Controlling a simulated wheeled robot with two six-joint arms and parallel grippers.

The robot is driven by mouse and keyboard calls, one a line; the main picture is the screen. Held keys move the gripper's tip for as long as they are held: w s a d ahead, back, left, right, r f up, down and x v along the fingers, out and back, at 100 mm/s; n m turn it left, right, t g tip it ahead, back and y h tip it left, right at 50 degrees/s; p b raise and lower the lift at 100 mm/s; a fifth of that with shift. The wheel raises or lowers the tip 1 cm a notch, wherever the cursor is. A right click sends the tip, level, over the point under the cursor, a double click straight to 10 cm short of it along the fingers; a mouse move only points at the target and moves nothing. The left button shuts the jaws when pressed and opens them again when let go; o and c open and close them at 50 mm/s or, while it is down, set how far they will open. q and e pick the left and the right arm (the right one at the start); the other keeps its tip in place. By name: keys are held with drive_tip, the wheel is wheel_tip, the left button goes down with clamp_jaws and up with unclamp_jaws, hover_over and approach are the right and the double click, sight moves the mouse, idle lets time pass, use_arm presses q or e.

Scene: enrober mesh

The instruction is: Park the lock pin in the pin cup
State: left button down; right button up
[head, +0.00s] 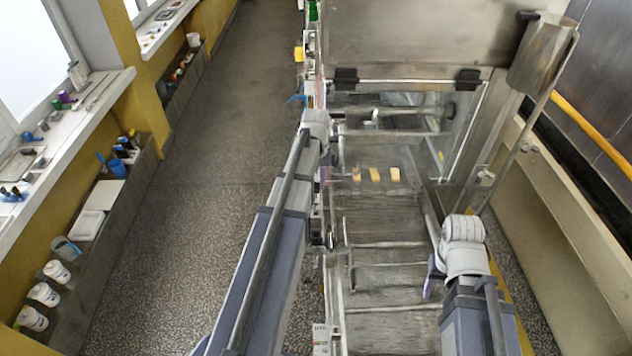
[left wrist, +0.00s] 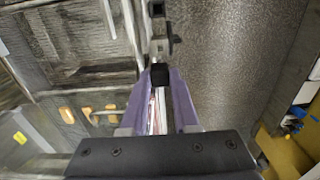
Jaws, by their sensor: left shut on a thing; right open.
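My left gripper (left wrist: 160,78) is shut on a small black piece (left wrist: 160,74) between its purple fingertips, which I take to be the lock pin's head. The rest of the pin is hidden. In the head view the left arm reaches to the conveyor's left edge, and its gripper (head: 326,174) is mostly hidden by the wrist. My right gripper (head: 430,286) is open above the mesh at the right, partly hidden by its own wrist. I cannot make out the pin cup for certain. A grey bracket with dark parts (left wrist: 160,42) sits just beyond the left fingertips.
The mesh conveyor (head: 385,222) runs under a steel hood (head: 400,35) with a clear panel. Several yellow pieces (head: 375,175) lie across the mesh. A metal frame (head: 386,309) crosses the near end. The floor (head: 200,220) left of the machine is clear. A shelf with tubs (head: 58,273) lines the left wall.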

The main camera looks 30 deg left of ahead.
use_arm(q)
drive_tip(key=shift+r+p, duration=1.85)
drive_tip(key=shift+r, duration=0.15)
use_arm(e)
drive_tip(key=shift+r, duration=1.95)
use_arm(q)
drive_tip(key=shift+f, duration=0.1)
use_arm(e)
drive_tip(key=b, duration=1)
hover_over(422, 318)
wheel_tip(422, 318, down, 10)
drive_tip(key=r, duration=0.1)
use_arm(q)
drive_tip(key=s+d+f, duration=0.3)
drive_tip(key=s+f, duration=0.3)
drive_tip(key=f, duration=0.3)
drive_tip(key=shift+s+d+p, duration=0.25)
drive_tip(key=shift+d+p, duration=0.05)
drive_tip(key=shift+d, duration=0.1)
use_arm(e)
drive_tip(key=shift+a+f, duration=0.15)
drive_tip(key=shift+f, duration=0.05)
use_arm(q)
drive_tip(key=shift+f, duration=0.35)
use_arm(e)
drive_tip(key=shift+f, duration=0.25)
